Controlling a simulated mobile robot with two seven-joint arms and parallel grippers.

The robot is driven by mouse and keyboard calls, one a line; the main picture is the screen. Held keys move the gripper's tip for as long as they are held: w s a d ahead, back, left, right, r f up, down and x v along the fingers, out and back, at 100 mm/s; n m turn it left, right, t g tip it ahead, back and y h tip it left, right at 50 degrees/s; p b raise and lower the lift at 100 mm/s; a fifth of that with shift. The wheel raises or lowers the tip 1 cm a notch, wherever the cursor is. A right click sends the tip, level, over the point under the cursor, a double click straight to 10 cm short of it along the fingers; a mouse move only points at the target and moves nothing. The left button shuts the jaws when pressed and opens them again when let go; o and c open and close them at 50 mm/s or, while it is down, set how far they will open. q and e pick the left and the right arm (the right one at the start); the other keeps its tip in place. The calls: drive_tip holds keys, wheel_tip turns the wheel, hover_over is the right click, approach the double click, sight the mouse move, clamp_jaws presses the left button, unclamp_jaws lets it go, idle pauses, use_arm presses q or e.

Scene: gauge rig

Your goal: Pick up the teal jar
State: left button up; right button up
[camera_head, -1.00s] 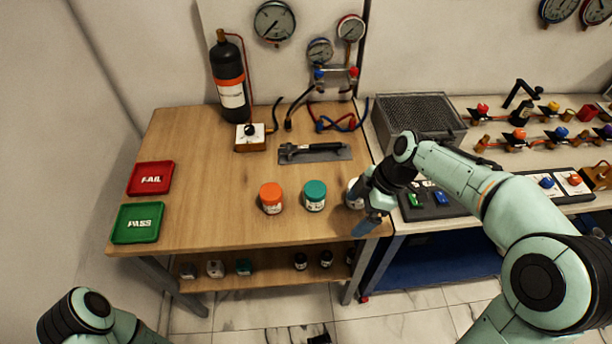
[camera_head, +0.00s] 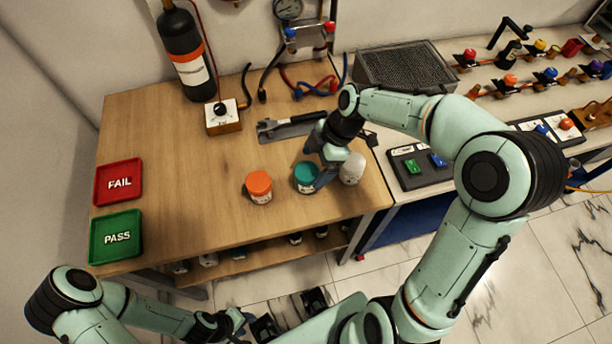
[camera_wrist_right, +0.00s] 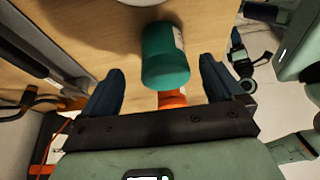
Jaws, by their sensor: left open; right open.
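The teal jar (camera_head: 305,176) stands upright on the wooden table, between an orange-lidded jar (camera_head: 259,186) and a white jar (camera_head: 352,168). My right gripper (camera_head: 318,170) is open at the teal jar and partly covers it in the head view. In the right wrist view the teal jar (camera_wrist_right: 165,56) lies ahead of and between the two spread fingers (camera_wrist_right: 160,88); I cannot tell whether either touches it. The orange jar (camera_wrist_right: 173,98) shows behind it there. My left gripper (camera_head: 240,325) is low, in front of the table, open and empty.
Red FAIL (camera_head: 118,181) and green PASS (camera_head: 116,236) trays lie on the table's left. The table's left middle is clear.

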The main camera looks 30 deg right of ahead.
sight(306, 176)
drive_tip(key=shift+a+x, duration=0.15)
drive_tip(key=shift+x, duration=1.25)
drive_tip(key=shift+a+x, duration=0.1)
drive_tip(key=shift+x, duration=1.3)
drive_tip(key=shift+s+r, duration=0.15)
drive_tip(key=shift+s, duration=0.05)
drive_tip(key=shift+c, duration=0.2)
drive_tip(key=c, duration=1.2)
drive_tip(key=shift+r, duration=0.1)
